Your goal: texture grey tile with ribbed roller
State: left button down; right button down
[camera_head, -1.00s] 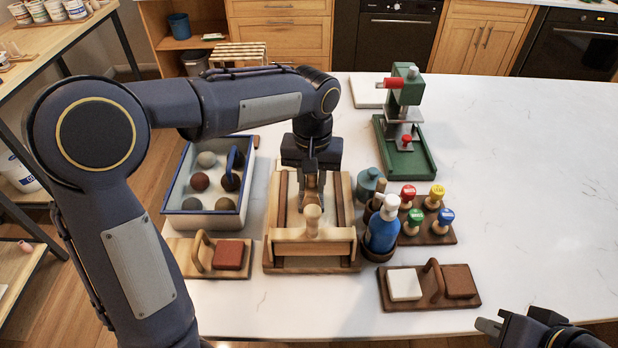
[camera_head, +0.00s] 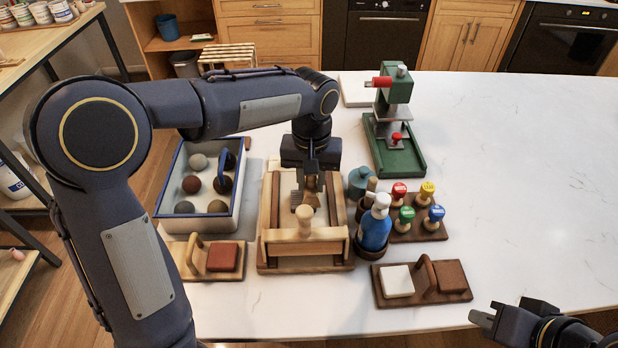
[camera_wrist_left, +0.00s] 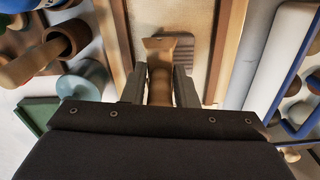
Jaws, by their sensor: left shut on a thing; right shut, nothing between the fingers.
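My left gripper (camera_head: 311,188) points down inside the wooden frame (camera_head: 270,215). It is shut on a wooden handle, which shows between the fingers in the left wrist view (camera_wrist_left: 159,85). A grey ribbed patch (camera_head: 297,200) shows beside the fingers inside the frame, and also in the left wrist view (camera_wrist_left: 183,48). I cannot tell whether this patch is the roller or the tile's textured face. Contact under the handle is hidden. My right gripper (camera_head: 482,318) is shut and empty at the lower right.
Left stands a blue-rimmed box (camera_head: 236,200) of balls. Right stand a blue bottle (camera_head: 375,232) and several coloured stamps. A green press (camera_head: 405,160) stands behind. The right tabletop is clear.

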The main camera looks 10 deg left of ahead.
aim_at(296, 199)
pick_arm(q)
jog(key=shift+a, duration=0.15)
jog(key=shift+s+a, duration=0.15)
jog(key=shift+a, duration=0.45)
dwell(0.3)
jog(key=shift+s+a+f, duration=0.1)
jog(key=shift+s+a, duration=0.05)
jog(key=shift+a, duration=0.45)
jog(key=shift+s+a, duration=0.15)
jog(key=shift+a, duration=0.15)
jog(key=shift+d, duration=0.1)
dwell(0.4)
jog(key=shift+w+d+p, duration=0.2)
jog(key=shift+d+p, duration=0.1)
jog(key=shift+d, duration=0.3)
